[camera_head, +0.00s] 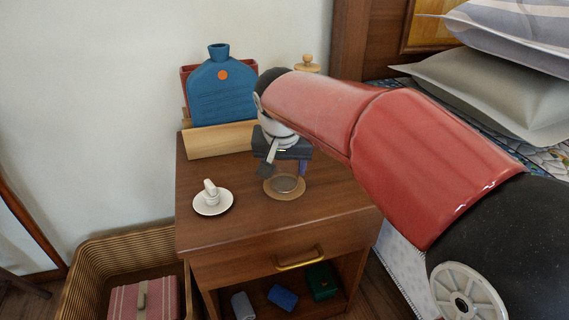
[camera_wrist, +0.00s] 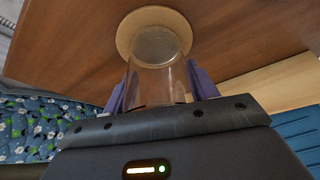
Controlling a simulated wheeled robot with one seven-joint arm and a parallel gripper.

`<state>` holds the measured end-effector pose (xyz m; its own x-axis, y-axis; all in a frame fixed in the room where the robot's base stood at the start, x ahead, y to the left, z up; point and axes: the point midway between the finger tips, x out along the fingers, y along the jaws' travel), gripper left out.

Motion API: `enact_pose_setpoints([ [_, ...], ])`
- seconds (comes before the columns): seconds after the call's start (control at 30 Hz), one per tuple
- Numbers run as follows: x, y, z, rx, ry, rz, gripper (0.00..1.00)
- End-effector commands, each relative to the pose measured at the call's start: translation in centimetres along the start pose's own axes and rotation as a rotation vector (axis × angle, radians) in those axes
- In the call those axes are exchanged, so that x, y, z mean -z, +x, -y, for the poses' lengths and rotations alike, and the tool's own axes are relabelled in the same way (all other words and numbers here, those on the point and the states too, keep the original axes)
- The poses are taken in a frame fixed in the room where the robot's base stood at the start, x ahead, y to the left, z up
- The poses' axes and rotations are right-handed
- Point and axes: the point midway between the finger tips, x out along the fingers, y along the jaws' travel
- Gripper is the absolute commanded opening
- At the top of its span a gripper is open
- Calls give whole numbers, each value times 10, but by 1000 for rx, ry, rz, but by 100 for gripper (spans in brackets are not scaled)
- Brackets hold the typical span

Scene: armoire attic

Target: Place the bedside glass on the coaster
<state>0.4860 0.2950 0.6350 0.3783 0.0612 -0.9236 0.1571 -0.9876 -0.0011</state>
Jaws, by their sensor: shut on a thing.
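The bedside glass (camera_wrist: 158,78) is clear and sits between the two purple fingers of my gripper (camera_wrist: 160,88) in the wrist view. My gripper is shut on it. The coaster (camera_wrist: 124,40) is a round tan disc on the nightstand top; the glass's far end overlaps its middle in the wrist view. In the head view the coaster (camera_head: 271,190) shows with the glass base (camera_head: 285,184) over it, below my gripper (camera_head: 284,168). I cannot tell whether the base touches the coaster. The upper glass is mostly hidden by my gripper in the head view.
On the nightstand (camera_head: 240,225), a white cup on a saucer (camera_head: 213,205) stands left of the coaster. A wooden holder (camera_head: 217,140) with a blue bottle-shaped item (camera_head: 222,95) is behind. The bed with pillows (camera_head: 480,95) is at right; a wicker basket (camera_head: 90,262) is below left.

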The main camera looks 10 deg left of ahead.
Motion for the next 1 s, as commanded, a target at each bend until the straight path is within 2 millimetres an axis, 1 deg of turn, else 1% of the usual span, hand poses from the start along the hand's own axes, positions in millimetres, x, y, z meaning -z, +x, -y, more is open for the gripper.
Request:
enact_pose_setpoints([
  [0.03, 0, 1, 0, 0, 0, 0, 62],
  [0.17, 0, 0, 0, 0, 0, 0, 79],
  [0.43, 0, 0, 0, 0, 0, 0, 80],
  [0.57, 2, -8, 0, 1, 0, -1, 80],
  [0.67, 2, -24, 0, 2, 0, -2, 80],
  [0.9, 3, -78, 0, 2, 2, -3, 80],
  [1.0, 2, -96, 0, 1, 1, -2, 80],
])
